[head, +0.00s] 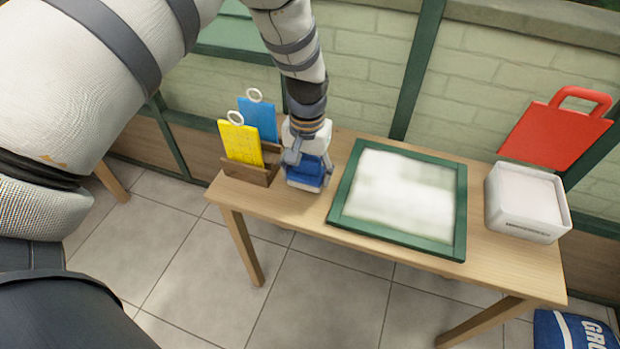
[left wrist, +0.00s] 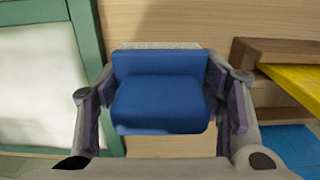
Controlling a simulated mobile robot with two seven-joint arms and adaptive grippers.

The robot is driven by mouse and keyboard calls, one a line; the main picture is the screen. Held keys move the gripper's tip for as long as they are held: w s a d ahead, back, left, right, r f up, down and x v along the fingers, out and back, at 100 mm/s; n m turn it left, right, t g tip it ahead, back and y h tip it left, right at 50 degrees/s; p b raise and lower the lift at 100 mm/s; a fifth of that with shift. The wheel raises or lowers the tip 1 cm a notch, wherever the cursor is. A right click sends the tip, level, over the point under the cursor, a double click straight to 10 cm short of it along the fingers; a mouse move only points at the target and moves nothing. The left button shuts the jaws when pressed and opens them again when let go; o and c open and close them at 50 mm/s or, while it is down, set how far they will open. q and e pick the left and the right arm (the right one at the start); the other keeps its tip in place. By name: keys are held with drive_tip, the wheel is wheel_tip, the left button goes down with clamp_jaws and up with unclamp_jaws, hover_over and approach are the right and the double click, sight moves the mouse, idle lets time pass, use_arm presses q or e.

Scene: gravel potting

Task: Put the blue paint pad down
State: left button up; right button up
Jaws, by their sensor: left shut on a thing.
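The blue paint pad (head: 305,174) is at the left part of the wooden table, between the card holder and the green-framed panel. My left gripper (head: 306,160) comes down on it from above and is shut on it. In the left wrist view the blue paint pad (left wrist: 160,92) sits between the two fingers of my left gripper (left wrist: 160,104), with a pale strip along its far edge. The wood of the table shows beyond and below it. I cannot tell whether the pad touches the table. My right gripper is not in view.
A wooden holder (head: 250,173) with a yellow card (head: 240,143) and a blue card (head: 259,119) stands close left of the pad. The green-framed panel (head: 345,217) lies right of it. A white box (head: 530,225) and a red bag-shaped piece (head: 556,135) are farther right.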

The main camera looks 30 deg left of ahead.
sight(307, 180)
use_arm(q)
drive_tip(key=shift+w+a+f, duration=0.15)
drive_tip(key=shift+f, duration=0.75)
drive_tip(key=shift+w+a+f, duration=0.1)
drive_tip(key=shift+f, duration=0.8)
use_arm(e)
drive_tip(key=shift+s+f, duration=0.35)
use_arm(q)
drive_tip(key=shift+f, duration=0.1)
drive_tip(key=shift+f+b, duration=0.15)
drive_tip(key=shift+b, duration=0.15)
drive_tip(key=o, duration=1.1)
